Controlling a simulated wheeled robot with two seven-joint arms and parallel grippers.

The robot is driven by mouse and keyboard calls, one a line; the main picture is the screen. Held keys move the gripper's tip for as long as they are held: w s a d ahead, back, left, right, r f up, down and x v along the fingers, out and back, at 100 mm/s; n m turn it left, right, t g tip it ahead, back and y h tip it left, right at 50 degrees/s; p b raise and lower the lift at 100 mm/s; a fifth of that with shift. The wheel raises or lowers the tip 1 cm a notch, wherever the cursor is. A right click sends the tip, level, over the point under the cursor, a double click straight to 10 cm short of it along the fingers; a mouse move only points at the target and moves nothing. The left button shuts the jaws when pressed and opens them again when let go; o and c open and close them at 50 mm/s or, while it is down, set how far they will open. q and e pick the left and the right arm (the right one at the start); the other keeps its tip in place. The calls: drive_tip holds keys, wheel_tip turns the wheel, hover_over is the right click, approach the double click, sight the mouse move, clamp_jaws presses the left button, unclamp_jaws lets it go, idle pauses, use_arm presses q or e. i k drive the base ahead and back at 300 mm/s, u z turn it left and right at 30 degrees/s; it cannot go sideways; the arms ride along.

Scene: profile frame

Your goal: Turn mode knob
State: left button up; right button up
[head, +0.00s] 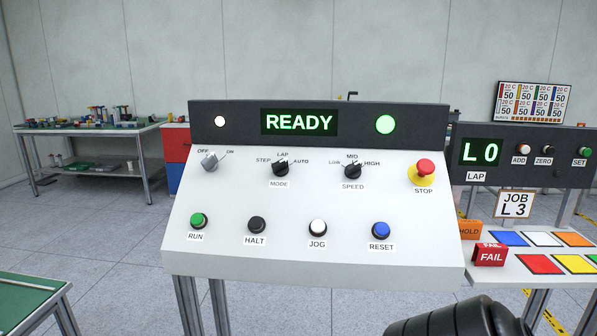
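The mode knob (280,168) is a small black knob on the upper part of the white sloping panel (330,195). The labels STEP, LAP and AUTO sit around it, and a MODE label is below it. Its pointer is too small to read surely. A similar black speed knob (352,171) with LOW, MID and HIGH is to its right. A grey OFF/ON knob (210,162) is to its left. The display (299,122) above reads READY in green. No gripper shows; only a dark rounded part, seemingly of my arm, is at the bottom right.
A red stop button (425,170) on a yellow base is at the panel's right. Green run (197,219), black halt (257,224), white jog (318,227) and blue reset (381,229) buttons line the lower row. A second console (520,175) reads L0 at right.

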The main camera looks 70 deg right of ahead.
sight(281, 168)
drive_tip(key=k, duration=0.55)
drive_tip(key=z, duration=0.7)
